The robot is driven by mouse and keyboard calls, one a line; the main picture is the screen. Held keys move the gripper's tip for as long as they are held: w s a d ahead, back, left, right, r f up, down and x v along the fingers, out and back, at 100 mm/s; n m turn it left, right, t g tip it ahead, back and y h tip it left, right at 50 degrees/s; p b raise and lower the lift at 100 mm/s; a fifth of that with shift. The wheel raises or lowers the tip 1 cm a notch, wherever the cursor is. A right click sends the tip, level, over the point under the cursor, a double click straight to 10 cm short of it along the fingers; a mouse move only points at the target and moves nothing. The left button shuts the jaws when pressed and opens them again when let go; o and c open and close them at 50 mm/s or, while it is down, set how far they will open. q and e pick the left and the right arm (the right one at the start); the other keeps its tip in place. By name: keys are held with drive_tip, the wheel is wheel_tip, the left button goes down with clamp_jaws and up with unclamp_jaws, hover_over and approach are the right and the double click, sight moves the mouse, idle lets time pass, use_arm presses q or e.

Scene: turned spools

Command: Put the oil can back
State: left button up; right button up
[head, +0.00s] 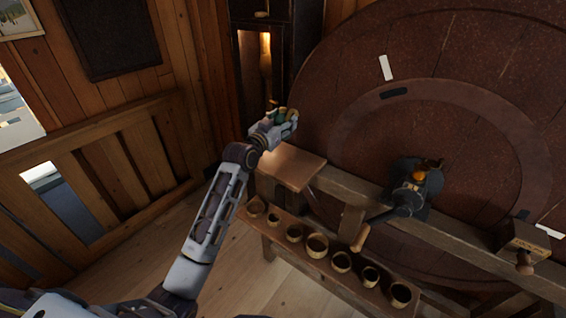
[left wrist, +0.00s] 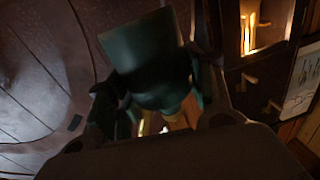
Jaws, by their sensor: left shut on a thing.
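My left gripper (head: 286,118) is at the end of the arm coming in from the left, above the far end of the wooden bench. It is shut on a small dark green thing, which looks like the oil can (head: 272,115). In the left wrist view the dark green can (left wrist: 148,60) fills the space between the fingers, with a yellowish part below it. The can's spout and base are hard to make out. My right gripper is in neither view.
A square wooden board (head: 292,167) tops the bench's far end, below my gripper. Several round wooden cups (head: 317,246) line a low shelf. A dark crank mechanism (head: 408,195) sits on the beam. A huge reddish wheel (head: 370,60) stands behind. A dark cabinet (head: 240,60) with a lit opening stands beyond.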

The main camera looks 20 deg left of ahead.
use_arm(q)
drive_tip(key=shift+d+f, duration=0.3)
drive_tip(key=shift+f, duration=0.2)
drive_tip(key=shift+a, duration=0.15)
drive_tip(key=shift+f, duration=0.25)
wheel_tip(320, 180, down, 5)
drive_tip(key=shift+f, duration=0.35)
drive_tip(key=shift+f, duration=0.1)
drive_tip(key=shift+f+p, duration=0.35)
drive_tip(key=shift+f, duration=1.45)
